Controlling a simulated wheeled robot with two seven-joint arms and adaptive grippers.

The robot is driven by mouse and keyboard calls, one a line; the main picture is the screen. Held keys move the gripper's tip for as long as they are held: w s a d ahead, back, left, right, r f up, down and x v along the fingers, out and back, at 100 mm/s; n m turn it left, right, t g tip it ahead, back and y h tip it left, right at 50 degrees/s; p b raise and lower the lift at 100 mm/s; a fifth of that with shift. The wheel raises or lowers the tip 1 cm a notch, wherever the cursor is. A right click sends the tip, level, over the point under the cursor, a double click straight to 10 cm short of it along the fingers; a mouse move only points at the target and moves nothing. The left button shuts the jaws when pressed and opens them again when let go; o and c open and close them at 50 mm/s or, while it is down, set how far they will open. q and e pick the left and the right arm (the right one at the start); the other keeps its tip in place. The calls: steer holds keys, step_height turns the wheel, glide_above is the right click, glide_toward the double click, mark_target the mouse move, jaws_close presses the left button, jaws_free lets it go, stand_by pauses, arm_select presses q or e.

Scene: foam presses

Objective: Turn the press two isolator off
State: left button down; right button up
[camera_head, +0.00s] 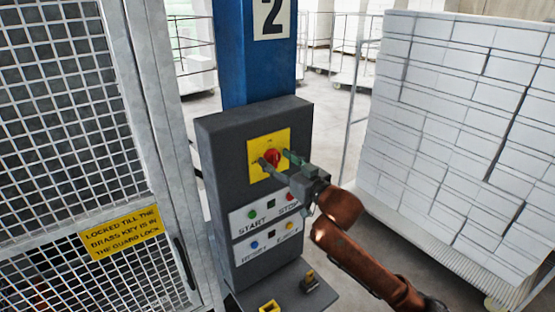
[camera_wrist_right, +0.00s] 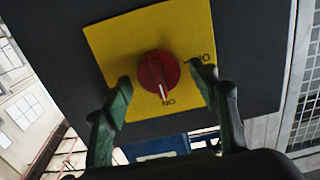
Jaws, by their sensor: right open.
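The press two isolator is a red rotary knob (camera_head: 271,157) on a yellow plate (camera_head: 254,148), high on a dark grey control box (camera_head: 222,150). In the right wrist view the knob (camera_wrist_right: 157,72) has a white pointer aimed at the lower lettering, which looks like an upside-down ON; more lettering is partly hidden behind a finger. My right gripper (camera_head: 276,162) is open in front of the knob, with its green fingers to either side. In the wrist view the gripper (camera_wrist_right: 160,92) shows a gap between each finger and the knob. My left gripper is not in view.
Below the isolator is a white button panel (camera_head: 242,227) with START and STOP labels. A ledge (camera_head: 285,295) beneath carries small yellow and brass-coloured fittings. A mesh guard (camera_head: 65,80) with a yellow sign (camera_head: 120,233) stands left. Stacked white blocks (camera_head: 460,110) stand right.

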steer(key=shift+c, duration=0.4)
steer(key=c, duration=1.1)
steer(key=shift+n, duration=0.3)
steer(key=n+p, duration=0.1)
steer(key=n, duration=0.2)
steer(key=shift+s+a+n, duration=0.1)
steer(key=shift+n, duration=0.3)
steer(key=n+p, duration=0.1)
steer(key=n, duration=0.3)
steer(key=shift+f, duration=0.1)
steer(key=n+p, duration=0.1)
steer(key=n, duration=0.4)
steer(key=shift+a+f+n+p, duration=0.1)
steer(key=shift+n+p, duration=0.25)
steer(key=shift+n, duration=0.05)
steer(key=shift+s+f+n+p, duration=0.15)
steer(key=shift+n+p, duration=0.25)
steer(key=shift+n, duration=1.4)
